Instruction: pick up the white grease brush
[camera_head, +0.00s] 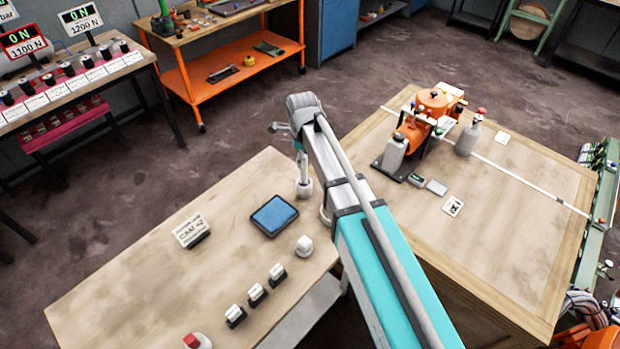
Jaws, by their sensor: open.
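I cannot single out the white grease brush for certain. Several small white-topped pieces with dark bases, one of them a white block (277,272), stand in a row on the near left wooden table (130,275). A rounded white piece (304,245) stands beyond the row, near the table's right edge.
A blue pad (274,215) and a white label sign (191,231) are on the same table. A red-topped white piece (196,341) is at its front. The right table (500,240) holds an orange machine (437,103) and a grey bottle (468,138). My arm crosses between the tables.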

